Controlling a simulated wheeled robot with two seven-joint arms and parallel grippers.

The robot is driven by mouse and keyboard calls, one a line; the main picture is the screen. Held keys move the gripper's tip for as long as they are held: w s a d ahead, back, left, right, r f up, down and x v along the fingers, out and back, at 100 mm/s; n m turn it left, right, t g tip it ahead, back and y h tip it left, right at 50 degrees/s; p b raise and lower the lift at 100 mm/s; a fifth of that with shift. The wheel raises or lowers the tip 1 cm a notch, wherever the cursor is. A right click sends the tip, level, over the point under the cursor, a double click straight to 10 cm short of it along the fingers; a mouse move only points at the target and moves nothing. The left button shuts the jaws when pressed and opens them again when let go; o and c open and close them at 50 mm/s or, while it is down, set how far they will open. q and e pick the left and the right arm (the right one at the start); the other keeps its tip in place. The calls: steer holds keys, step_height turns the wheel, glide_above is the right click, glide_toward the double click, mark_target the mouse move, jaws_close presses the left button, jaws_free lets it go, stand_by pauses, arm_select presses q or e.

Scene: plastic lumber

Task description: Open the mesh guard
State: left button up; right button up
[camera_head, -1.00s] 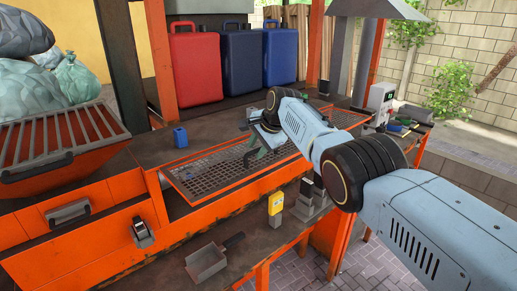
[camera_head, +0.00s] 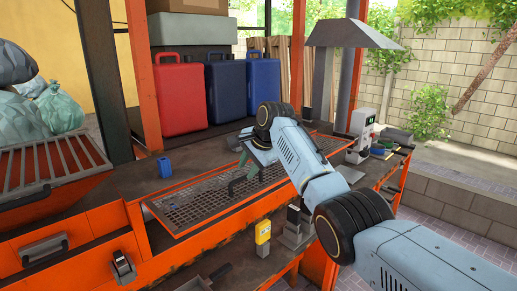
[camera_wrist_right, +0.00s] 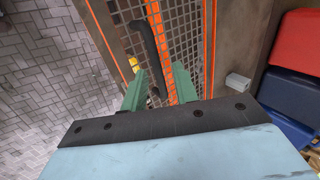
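The mesh guard (camera_head: 203,210) is a dark grid in an orange frame, lying in the bench top and looking flat. In the right wrist view, its mesh (camera_wrist_right: 189,30) and a dark curved handle (camera_wrist_right: 146,45) show close ahead. My right gripper (camera_head: 239,185) is over the guard's front part, pointing down. In the wrist view, its two green fingers (camera_wrist_right: 161,70) are apart, with the handle running between them. I cannot tell whether they touch it. My left gripper is out of view.
Red (camera_head: 181,97) and blue cases (camera_head: 226,92) stand behind the guard. A small blue block (camera_head: 165,167) sits at its left. A yellow device (camera_head: 263,232) is below the front edge. A white machine (camera_head: 362,124) stands at the right. An orange barred bin (camera_head: 42,205) is at the left.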

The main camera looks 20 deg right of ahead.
steer(key=b+v, duration=0.2)
steer(key=v, duration=0.6)
steer(key=shift+r, duration=0.3)
steer(key=shift+s, duration=0.15)
